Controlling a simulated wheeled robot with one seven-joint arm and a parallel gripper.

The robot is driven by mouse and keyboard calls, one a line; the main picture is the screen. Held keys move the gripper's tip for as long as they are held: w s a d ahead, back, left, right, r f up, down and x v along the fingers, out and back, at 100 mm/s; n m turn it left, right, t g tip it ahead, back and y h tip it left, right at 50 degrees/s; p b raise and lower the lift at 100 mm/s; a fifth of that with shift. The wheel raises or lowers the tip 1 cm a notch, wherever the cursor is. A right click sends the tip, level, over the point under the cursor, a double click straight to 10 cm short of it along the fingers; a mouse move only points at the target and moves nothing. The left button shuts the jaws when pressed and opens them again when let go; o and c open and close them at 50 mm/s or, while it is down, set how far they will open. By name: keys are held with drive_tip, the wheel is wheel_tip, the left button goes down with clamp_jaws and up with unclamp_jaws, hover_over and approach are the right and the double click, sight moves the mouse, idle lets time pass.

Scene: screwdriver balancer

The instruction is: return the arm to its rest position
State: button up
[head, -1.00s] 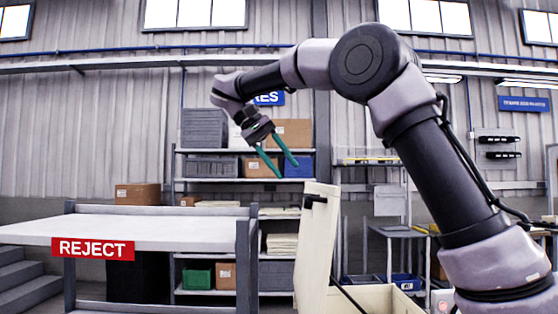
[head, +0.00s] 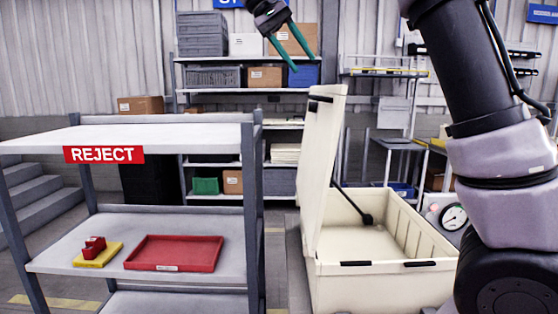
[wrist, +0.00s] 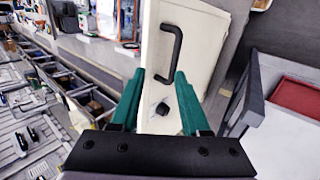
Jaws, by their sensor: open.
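My gripper (head: 289,48) shows at the top of the head view, raised in the air with its two green fingers spread and nothing between them. In the wrist view my gripper (wrist: 157,100) is open, with the cream lid (wrist: 190,45) and its black handle (wrist: 168,55) beyond the fingers. My arm rises along the right side of the head view, and its upper part is out of the picture.
A cream chest (head: 385,280) stands open, its lid (head: 323,170) upright. Left of it is a bench with a REJECT sign (head: 104,155); its lower shelf holds a red tray (head: 175,253) and a yellow-and-red item (head: 97,252). The bench's top is bare.

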drive_tip(key=s+d+f+n+y, duration=0.1)
drive_tip(key=s+d+f+y, duration=0.15)
drive_tip(key=d, duration=0.65)
drive_tip(key=s+d+f+y, duration=0.1)
drive_tip(key=s+d, duration=0.2)
drive_tip(key=d, duration=0.5)
drive_tip(key=s+d+f+m+t+y, duration=0.3)
drive_tip(key=s+f+m+t+y, duration=0.2)
drive_tip(key=s+f+t, duration=0.2)
wheel_tip(320, 180, down, 4)
drive_tip(key=shift+s+f+m+y, duration=0.2)
drive_tip(key=shift+s+m+y, duration=0.15)
drive_tip(key=shift+s, duration=0.9)
